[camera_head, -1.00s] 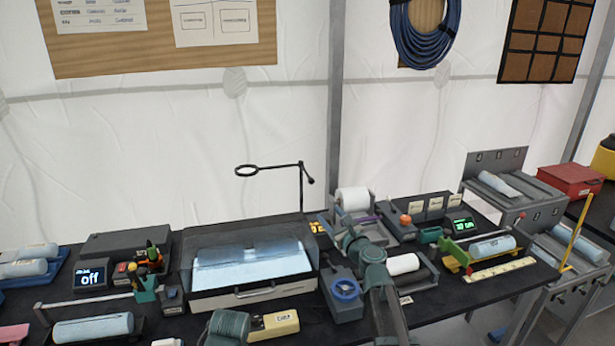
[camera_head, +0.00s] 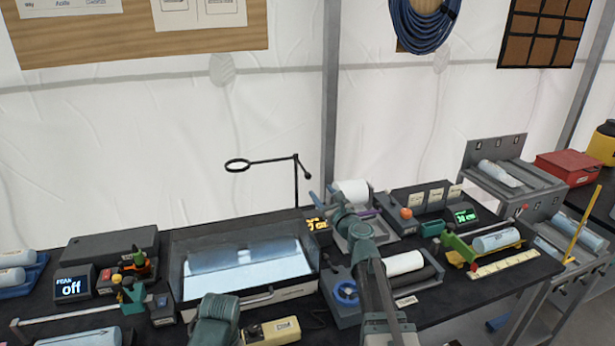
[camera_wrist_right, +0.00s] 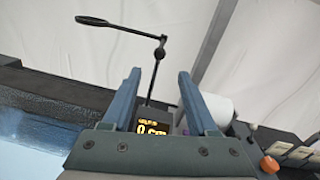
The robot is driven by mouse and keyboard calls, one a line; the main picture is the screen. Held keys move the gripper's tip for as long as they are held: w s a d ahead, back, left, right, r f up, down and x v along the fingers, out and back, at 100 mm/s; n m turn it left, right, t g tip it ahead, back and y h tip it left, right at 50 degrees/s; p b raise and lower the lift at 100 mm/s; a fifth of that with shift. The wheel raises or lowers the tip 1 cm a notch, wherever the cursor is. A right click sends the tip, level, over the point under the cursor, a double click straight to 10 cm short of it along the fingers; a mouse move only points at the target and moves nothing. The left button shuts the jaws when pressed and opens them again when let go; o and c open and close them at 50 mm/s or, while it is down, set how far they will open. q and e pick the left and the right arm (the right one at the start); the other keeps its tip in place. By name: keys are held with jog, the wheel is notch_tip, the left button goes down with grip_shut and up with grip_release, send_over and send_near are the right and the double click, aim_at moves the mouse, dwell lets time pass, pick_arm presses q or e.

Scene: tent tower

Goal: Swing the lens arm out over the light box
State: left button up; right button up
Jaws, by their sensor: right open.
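The black lens arm (camera_head: 268,160) reaches left from a thin upright post at the light box's back right corner. Its ring lens (camera_head: 237,165) hangs above the back part of the light box (camera_head: 250,300), whose panel glows pale blue. My right gripper (camera_head: 323,197) is near the foot of the post, open and empty. In the right wrist view its two blue-grey fingers (camera_wrist_right: 160,92) stand apart. The post, lens arm (camera_wrist_right: 137,30) and ring lens (camera_wrist_right: 92,21) show beyond them, with no finger touching the arm.
A small display (camera_head: 317,225) stands by the post's foot. A white roll (camera_head: 353,192) is right of my right gripper. A blue tape ring (camera_head: 346,291) and another white roll (camera_head: 404,263) lie beside my right forearm. A yellow box (camera_head: 272,331) sits in front of the light box.

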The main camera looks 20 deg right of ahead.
aim_at(309, 177)
jog(key=w, duration=0.4)
jog(key=w+a, duration=0.1)
jog(key=w, duration=0.7)
jog(key=shift+w+a, duration=0.1)
jog(key=shift+a, duration=0.05)
grip_shut()
dwell(0.9)
